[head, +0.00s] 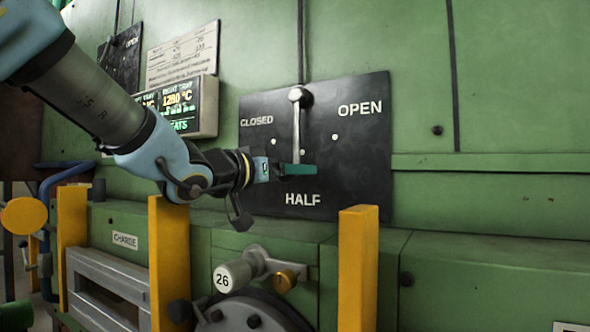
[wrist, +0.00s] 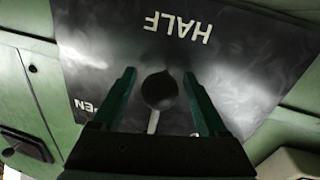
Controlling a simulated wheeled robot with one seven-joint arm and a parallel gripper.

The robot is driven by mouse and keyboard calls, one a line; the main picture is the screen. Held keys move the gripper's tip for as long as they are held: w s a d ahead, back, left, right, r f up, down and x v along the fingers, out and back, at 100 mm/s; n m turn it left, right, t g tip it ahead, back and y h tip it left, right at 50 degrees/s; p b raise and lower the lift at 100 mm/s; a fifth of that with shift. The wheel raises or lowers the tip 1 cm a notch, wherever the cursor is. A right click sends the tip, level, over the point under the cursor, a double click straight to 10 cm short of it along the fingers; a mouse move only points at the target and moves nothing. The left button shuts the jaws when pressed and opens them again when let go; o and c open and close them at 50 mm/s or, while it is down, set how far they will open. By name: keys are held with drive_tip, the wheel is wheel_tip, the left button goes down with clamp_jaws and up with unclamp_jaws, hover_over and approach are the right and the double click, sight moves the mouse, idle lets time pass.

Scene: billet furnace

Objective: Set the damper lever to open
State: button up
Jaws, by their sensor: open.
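The damper lever (head: 297,135) is a pale rod on a black plate (head: 360,185) marked CLOSED at left, HALF at the bottom and OPEN at right. It hangs down from a round metal hub toward HALF. My gripper (head: 300,170) is at the lever's lower end, just above the HALF label, and covers that end in the head view. In the wrist view the lever's dark ball knob (wrist: 159,91) shows between the two teal fingers of my gripper (wrist: 160,95), with gaps on both sides. The fingers are open. The picture there is upside down.
Yellow posts (head: 358,270) stand in front of the green furnace wall below the plate. A handle marked 26 (head: 232,275) juts out under my gripper. A lit display (head: 180,105) and another black plate (head: 122,58) are at left.

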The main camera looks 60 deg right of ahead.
drive_tip(key=shift+s+d, duration=0.1)
drive_tip(key=shift+d, duration=0.5)
clamp_jaws()
idle(1.1)
